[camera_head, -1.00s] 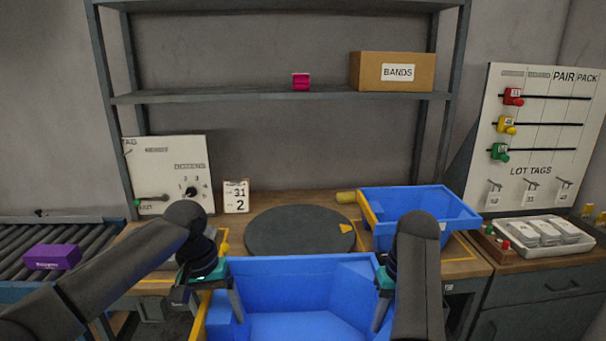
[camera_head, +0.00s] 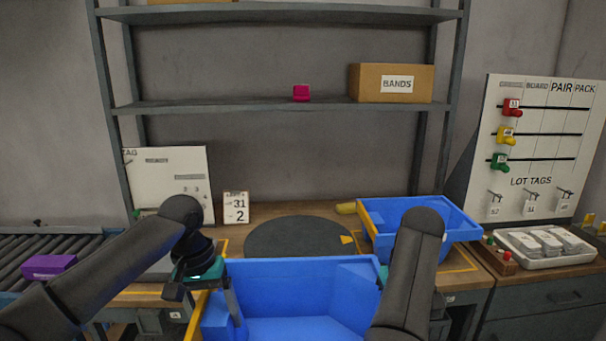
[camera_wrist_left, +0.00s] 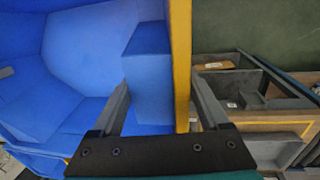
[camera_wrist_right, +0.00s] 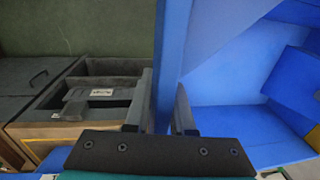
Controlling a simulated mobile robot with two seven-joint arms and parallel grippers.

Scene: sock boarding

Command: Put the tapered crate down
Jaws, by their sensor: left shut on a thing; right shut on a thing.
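The crate looks empty where I can see inside. Its underside is hidden.
A second blue crate (camera_head: 420,222) stands on the bench's right side, beside a dark round turntable (camera_head: 298,237). A roller conveyor (camera_head: 25,255) with a purple box (camera_head: 48,266) is at left. Drawers (camera_head: 540,300) stand at right. A grey shelf (camera_head: 240,105) rises behind.

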